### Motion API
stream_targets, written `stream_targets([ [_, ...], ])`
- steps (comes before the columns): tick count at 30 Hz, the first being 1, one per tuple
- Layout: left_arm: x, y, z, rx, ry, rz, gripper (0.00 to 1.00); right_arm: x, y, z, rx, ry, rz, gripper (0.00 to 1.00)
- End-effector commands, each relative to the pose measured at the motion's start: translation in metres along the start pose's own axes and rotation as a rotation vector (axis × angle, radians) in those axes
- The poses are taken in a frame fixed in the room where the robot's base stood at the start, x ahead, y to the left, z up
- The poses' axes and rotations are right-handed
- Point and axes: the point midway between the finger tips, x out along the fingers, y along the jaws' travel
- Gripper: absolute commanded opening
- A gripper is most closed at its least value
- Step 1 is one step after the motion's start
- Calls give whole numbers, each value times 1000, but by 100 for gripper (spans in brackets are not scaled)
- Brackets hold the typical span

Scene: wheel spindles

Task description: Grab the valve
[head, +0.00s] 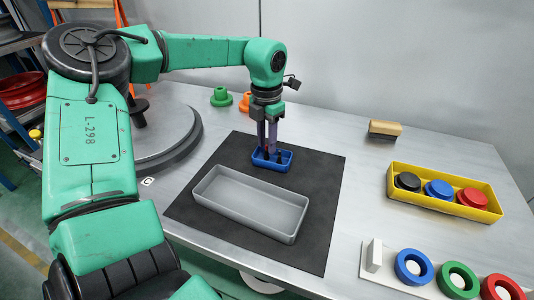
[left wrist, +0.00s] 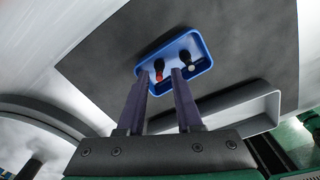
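A small blue tray (head: 287,163) lies on the black mat behind the grey bin. In the left wrist view the blue tray (left wrist: 201,40) holds two small dark parts: one with a red end (left wrist: 159,70) and one with a pale end (left wrist: 187,60). They look like the valves, but are too small to be sure. My left gripper (head: 268,152) points down at the tray. In the left wrist view my left gripper (left wrist: 163,76) has its two fingers apart with no part clearly held; the red-ended part shows between the fingertips. My right gripper is not in view.
The grey bin (head: 207,200) stands just in front of the blue tray on the mat (head: 318,205). A yellow bin (head: 446,208) with black, blue and red parts is at right, near coloured rings (head: 457,280). A wood-topped block (head: 385,129) stands behind. A round grey turntable (head: 170,135) is at left.

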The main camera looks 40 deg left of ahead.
Motion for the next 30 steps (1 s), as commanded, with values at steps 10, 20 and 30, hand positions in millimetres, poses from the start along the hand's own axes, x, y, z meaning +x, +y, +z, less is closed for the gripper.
stream_targets([
  [10, 26, 0, 0, 0, -1, 0, 34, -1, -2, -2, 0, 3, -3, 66],
  [20, 26, 0, 0, 0, 0, 0, 0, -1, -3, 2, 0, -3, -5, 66],
  [30, 18, 1, 1, 0, -2, 1, 0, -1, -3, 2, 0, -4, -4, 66],
])
